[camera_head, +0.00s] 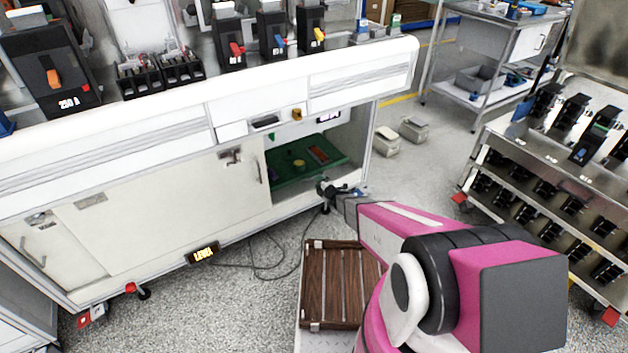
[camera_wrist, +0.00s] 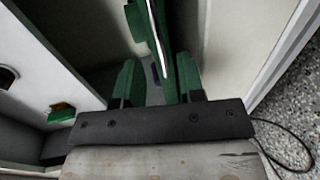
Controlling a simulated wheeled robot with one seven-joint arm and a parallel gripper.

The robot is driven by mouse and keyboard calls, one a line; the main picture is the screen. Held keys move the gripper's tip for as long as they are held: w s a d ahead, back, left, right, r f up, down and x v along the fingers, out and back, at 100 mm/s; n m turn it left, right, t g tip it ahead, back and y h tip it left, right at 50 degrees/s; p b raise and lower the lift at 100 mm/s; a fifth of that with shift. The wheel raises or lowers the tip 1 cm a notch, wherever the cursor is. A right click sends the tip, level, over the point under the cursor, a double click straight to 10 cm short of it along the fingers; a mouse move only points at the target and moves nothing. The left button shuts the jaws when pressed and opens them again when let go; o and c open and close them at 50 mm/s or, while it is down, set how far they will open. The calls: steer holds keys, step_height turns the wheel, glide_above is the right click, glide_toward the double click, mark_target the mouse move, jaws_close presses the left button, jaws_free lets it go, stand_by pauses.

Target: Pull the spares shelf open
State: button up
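The spares shelf appears to be the green tray (camera_head: 296,158) inside the open right bay of the white cabinet, with a yellow round piece and an orange-red piece on it. My gripper (camera_head: 327,188) is at the mouth of that bay, at the tray's near side. In the wrist view my gripper's two green fingers (camera_wrist: 157,80) stand apart. A thin green panel with a pale edge (camera_wrist: 162,35), likely the tray's front, runs between them. A gap shows at the left finger; the right finger is very close to the panel, and contact cannot be told.
The white cabinet door (camera_head: 165,205) covers the bay's left side. A slatted brown wooden rack (camera_head: 332,285) is on the floor below my arm. Cables lie on the floor in front of the cabinet. A breaker rack (camera_head: 545,190) stands at right; two small bins (camera_head: 387,141) sit behind.

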steer(key=x, duration=0.5)
jaws_close()
steer(key=shift+s+d, duration=0.1)
steer(key=shift+s, duration=0.1)
